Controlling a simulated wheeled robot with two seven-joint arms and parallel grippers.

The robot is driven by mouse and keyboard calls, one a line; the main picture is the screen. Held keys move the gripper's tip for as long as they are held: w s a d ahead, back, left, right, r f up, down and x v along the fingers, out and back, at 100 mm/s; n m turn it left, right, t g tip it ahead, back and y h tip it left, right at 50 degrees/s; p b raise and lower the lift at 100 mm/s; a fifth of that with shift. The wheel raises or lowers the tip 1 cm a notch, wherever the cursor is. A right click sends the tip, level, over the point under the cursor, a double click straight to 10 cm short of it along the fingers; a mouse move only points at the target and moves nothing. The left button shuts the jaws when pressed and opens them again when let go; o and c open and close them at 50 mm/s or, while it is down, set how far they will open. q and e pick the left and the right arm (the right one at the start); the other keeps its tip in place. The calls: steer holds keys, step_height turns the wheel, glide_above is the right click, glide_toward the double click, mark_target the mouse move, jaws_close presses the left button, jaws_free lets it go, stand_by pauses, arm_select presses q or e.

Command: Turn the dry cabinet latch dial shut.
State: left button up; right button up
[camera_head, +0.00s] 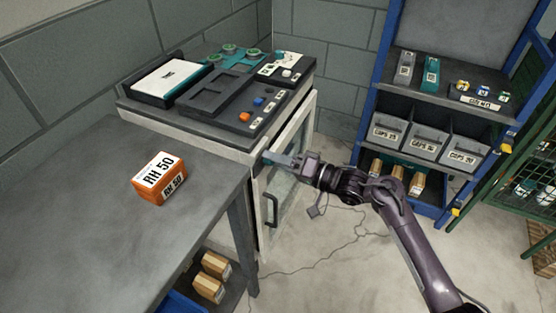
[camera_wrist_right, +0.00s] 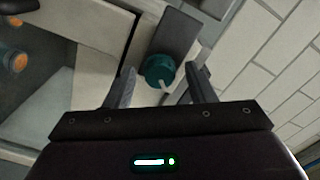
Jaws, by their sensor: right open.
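The latch dial (camera_wrist_right: 159,69) is a round teal knob with a white pointer mark, on a grey plate in the right wrist view. My right gripper (camera_wrist_right: 163,70) is open, with one finger on each side of the dial. A gap shows beside it; contact cannot be told. In the head view my right gripper (camera_head: 272,158) is at the cabinet's upper front edge and hides the dial's surroundings. My left gripper is out of view.
An orange RH 50 box (camera_head: 159,178) sits on the grey table (camera_head: 95,215) at left. Trays and small parts cover the cabinet top (camera_head: 205,137). A blue shelf rack (camera_head: 372,100) with grey bins stands at right. Open floor (camera_head: 330,260) lies in front.

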steer(key=shift+c, duration=0.4)
steer(key=c, duration=0.9)
